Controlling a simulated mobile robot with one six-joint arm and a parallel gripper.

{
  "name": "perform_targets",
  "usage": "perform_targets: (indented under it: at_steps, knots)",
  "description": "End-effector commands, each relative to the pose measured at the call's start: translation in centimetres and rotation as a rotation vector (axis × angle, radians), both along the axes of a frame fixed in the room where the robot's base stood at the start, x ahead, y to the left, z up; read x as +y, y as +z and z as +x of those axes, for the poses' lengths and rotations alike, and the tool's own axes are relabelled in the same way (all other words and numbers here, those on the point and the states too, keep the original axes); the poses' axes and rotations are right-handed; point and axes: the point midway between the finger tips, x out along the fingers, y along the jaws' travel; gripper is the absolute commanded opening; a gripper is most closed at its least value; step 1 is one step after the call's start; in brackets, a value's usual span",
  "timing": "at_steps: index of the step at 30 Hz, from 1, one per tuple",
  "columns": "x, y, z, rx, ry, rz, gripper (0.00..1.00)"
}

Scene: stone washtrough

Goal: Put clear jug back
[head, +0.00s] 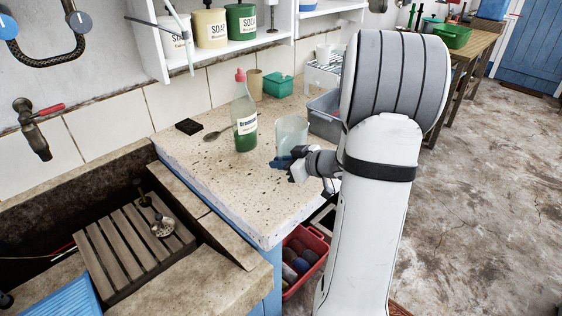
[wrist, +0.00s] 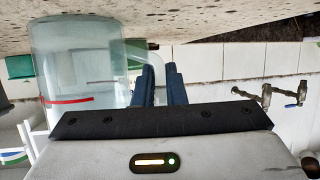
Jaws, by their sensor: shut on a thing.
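I cannot tell whether the jug's base touches the worktop.
A bottle of green liquid (head: 243,118) stands left of the jug. A grey bin (head: 325,113) is close at its right. A green box (head: 278,86) and a tan cup (head: 254,83) stand behind. A spoon (head: 216,133) and a dark block (head: 189,126) lie left. The front worktop is clear.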

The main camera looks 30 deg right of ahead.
Motion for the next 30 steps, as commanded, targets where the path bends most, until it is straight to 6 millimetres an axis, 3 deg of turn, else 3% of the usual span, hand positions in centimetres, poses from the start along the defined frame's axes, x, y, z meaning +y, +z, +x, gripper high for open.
perform_targets:
  at_steps: [8,18,30]
  knots:
    - [0.0,0.0,0.0,0.000,0.000,0.000,0.32]
    - [0.0,0.6,-0.1,-0.002,0.000,-0.002,0.33]
    - [-3.9,3.7,-6.4,-0.001,-0.005,-0.002,0.33]
